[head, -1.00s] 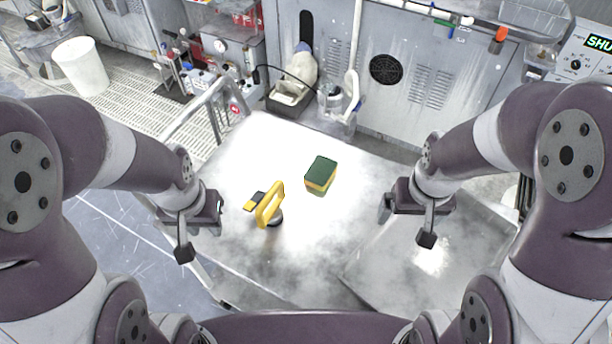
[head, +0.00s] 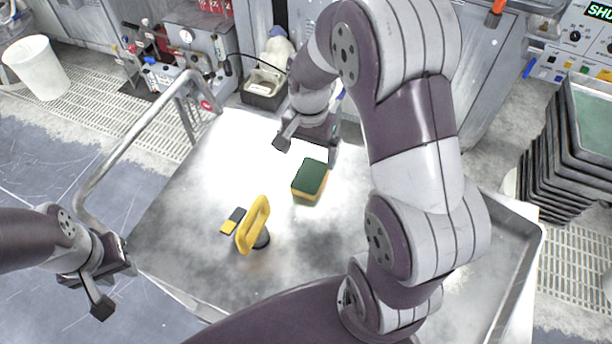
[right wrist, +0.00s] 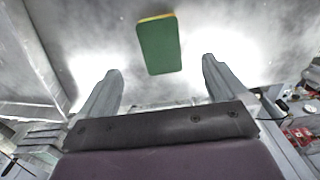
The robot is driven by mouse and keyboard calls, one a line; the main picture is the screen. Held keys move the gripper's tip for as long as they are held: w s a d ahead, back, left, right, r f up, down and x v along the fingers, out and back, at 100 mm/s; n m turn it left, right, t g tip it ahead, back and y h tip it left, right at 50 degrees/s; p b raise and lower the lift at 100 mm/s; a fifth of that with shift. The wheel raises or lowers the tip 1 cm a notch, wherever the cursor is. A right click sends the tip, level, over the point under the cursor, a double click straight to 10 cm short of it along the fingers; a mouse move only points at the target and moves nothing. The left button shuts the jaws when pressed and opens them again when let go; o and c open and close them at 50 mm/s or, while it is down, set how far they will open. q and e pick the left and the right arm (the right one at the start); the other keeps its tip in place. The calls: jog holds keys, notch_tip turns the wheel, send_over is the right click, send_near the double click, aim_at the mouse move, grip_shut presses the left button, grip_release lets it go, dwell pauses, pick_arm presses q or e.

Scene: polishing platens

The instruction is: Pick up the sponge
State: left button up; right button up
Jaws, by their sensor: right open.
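The sponge (head: 309,180) is a green and yellow block lying green side up on the metal table, right of its middle. It also shows in the right wrist view (right wrist: 159,46), ahead of and between the fingers. My right gripper (head: 308,146) is open and empty, just behind the sponge in the head view, not around it. In the right wrist view the two fingers (right wrist: 162,80) are wide apart. My left gripper (head: 104,290) is off the table's left side, away from the sponge; its jaw opening is not clear.
A yellow-handled tool (head: 252,226) stands on the table (head: 190,205) left of the sponge, beside a small black and yellow piece (head: 233,220). A metal rail (head: 130,142) runs along the table's left side. Stacked trays (head: 562,165) stand at the right.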

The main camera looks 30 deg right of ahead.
aim_at(309, 176)
jog(key=f, duration=0.8)
jog(key=shift+w+d+f, duration=0.1)
jog(key=shift+d+f, duration=0.1)
jog(key=shift+w+f, duration=0.1)
jog(key=shift+f, duration=0.15)
jog(key=c, duration=1.1)
